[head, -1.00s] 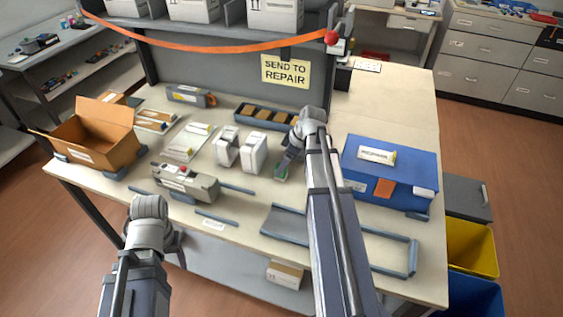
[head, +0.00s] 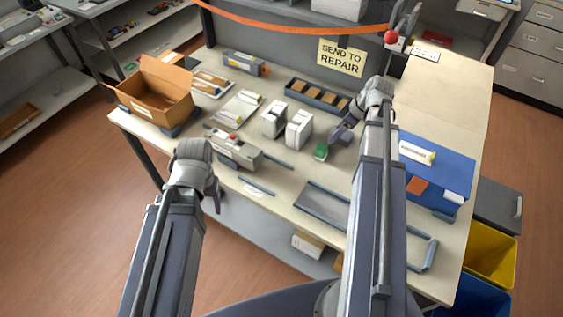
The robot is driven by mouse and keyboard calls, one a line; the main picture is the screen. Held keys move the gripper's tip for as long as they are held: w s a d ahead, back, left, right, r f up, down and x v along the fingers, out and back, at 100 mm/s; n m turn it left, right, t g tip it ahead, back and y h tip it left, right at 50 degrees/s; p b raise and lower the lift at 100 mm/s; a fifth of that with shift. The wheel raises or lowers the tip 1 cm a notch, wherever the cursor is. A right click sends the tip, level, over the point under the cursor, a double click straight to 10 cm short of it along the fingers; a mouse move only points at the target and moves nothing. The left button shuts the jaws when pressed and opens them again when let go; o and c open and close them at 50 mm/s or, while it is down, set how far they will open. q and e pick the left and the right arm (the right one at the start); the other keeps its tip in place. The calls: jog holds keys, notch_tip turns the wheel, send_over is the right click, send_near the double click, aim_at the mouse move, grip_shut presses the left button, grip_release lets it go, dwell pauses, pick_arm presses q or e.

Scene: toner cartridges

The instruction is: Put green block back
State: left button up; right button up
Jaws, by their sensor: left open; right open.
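A small green block (head: 321,152) sits on the table, just right of two white upright units (head: 299,130). My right gripper (head: 337,137) is open beside and above the green block, on its upper right side. The gripper looks apart from the block, though the gap is small. My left gripper (head: 216,200) is open and empty at the table's front edge, in front of the grey device with a red button (head: 234,148). A dark tray (head: 289,91) with several brown pieces in it lies behind the white units.
An open cardboard box (head: 155,92) stands at the left. A grey-blue frame (head: 322,203) lies at the front. Bare table shows at the back right (head: 450,90).

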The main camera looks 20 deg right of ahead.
jog(key=s+a+m+g+h, duration=0.1)
jog(key=s+a, duration=0.3)
jog(key=a, duration=0.7)
jog(key=s+a+f+m+g+h, duration=0.1)
jog(key=s+a, duration=0.3)
jog(key=a, duration=0.7)
jog(key=s+a+m+g+h, duration=0.1)
jog(key=s+a, duration=0.4)
jog(key=a, duration=0.6)
jog(key=shift+a+f+m+g+h, duration=0.15)
jog(key=shift+f+m+g+h, duration=0.15)
jog(key=shift+m+h, duration=0.3)
